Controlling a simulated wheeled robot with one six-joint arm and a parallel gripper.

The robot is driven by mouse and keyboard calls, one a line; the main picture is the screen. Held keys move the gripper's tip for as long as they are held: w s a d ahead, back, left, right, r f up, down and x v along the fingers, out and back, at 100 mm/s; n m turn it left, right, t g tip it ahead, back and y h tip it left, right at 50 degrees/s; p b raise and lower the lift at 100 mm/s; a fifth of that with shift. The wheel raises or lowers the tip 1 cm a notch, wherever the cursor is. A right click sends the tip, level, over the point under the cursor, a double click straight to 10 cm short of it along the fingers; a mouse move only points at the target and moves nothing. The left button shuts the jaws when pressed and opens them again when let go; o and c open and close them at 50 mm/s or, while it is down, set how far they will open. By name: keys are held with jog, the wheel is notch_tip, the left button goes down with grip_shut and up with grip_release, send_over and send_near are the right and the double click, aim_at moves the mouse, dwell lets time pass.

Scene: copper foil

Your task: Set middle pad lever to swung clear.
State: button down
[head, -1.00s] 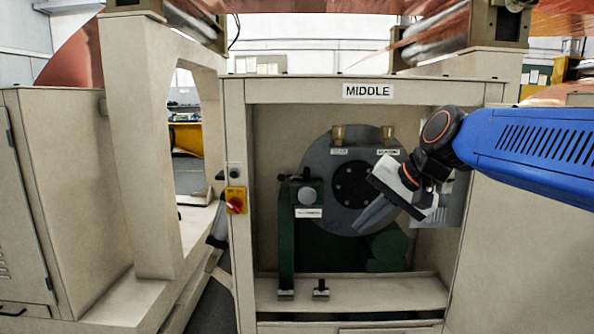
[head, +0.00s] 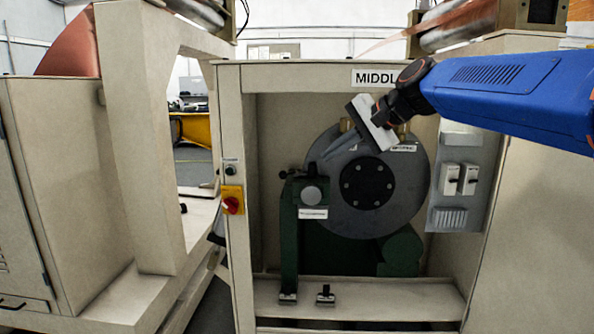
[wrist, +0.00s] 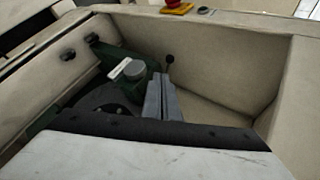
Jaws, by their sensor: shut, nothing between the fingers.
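The cabinet under the MIDDLE sign (head: 376,77) holds a dark grey disc (head: 336,213) with a black hub. Left of the disc stands a green bracket (head: 289,240) with a round grey knob and a white label (head: 313,213). A small black ball knob (head: 283,174), seemingly the pad lever's end, sticks out at the bracket's upper left. It also shows in the wrist view (wrist: 169,59), just beyond my fingertips. My gripper (head: 322,158) is shut and empty, above and right of the knob, in front of the disc's upper left. I cannot tell whether it touches the lever.
The cabinet's left post carries a red and yellow switch (head: 232,203). Grey switch boxes (head: 459,179) are on the right inside wall. A small black pedal-like piece (head: 326,294) stands on the bottom ledge. My arm and gripper partly cover the sign and brass fittings.

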jog(key=shift+a+f, duration=0.1)
send_near(286, 176)
jog(key=f+x, duration=0.1)
jog(key=x, duration=0.4)
jog(key=shift+w+a, duration=0.3)
dwell(0.4)
jog(key=shift+s+a, duration=0.1)
jog(key=shift+a, duration=0.1)
